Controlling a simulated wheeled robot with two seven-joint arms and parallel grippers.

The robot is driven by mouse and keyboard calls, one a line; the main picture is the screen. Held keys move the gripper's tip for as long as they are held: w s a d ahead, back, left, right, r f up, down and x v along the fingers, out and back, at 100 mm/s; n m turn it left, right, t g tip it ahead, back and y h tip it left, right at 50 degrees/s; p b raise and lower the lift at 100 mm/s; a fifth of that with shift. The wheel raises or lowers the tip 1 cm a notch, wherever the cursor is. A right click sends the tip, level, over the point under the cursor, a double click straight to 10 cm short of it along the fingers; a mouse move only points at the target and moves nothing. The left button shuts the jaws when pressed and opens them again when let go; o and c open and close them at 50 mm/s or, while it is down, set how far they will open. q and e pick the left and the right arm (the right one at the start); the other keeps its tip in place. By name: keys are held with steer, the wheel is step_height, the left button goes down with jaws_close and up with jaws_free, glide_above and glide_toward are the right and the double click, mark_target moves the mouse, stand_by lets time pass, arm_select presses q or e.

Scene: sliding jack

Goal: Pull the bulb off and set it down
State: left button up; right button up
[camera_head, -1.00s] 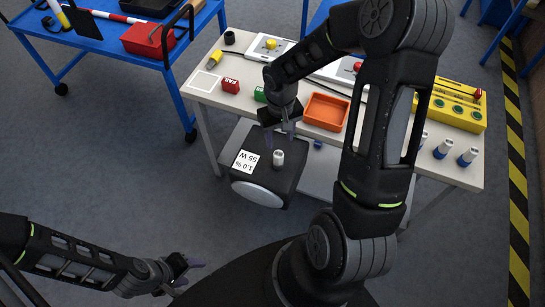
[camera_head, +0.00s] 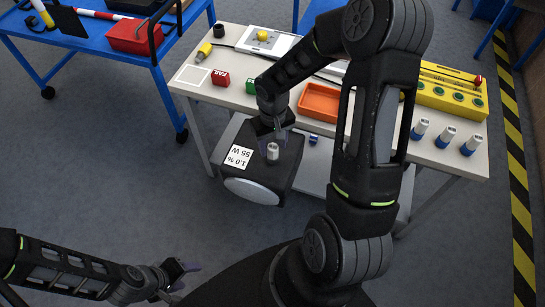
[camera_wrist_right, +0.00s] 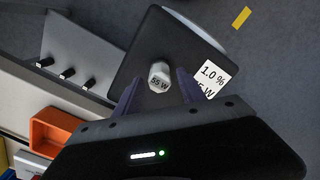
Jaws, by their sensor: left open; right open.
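The bulb (camera_head: 272,152), a short pale cylinder marked 55 W, stands on the black lamp housing (camera_head: 284,178), which carries a white label reading 1.0 % and 55 W. My right gripper (camera_head: 274,138) is open just behind the bulb in the head view. In the right wrist view the bulb (camera_wrist_right: 159,77) shows at the gap between the spread purple fingertips; contact cannot be told. My left gripper (camera_head: 186,270) is open and empty at the lower left, away from the housing.
A blue cart (camera_head: 165,85) stands at the left.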

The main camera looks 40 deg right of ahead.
steer(key=shift+f, duration=0.45)
steer(key=shift+b, duration=0.3)
steer(key=shift+c, duration=0.6)
jaws_close()
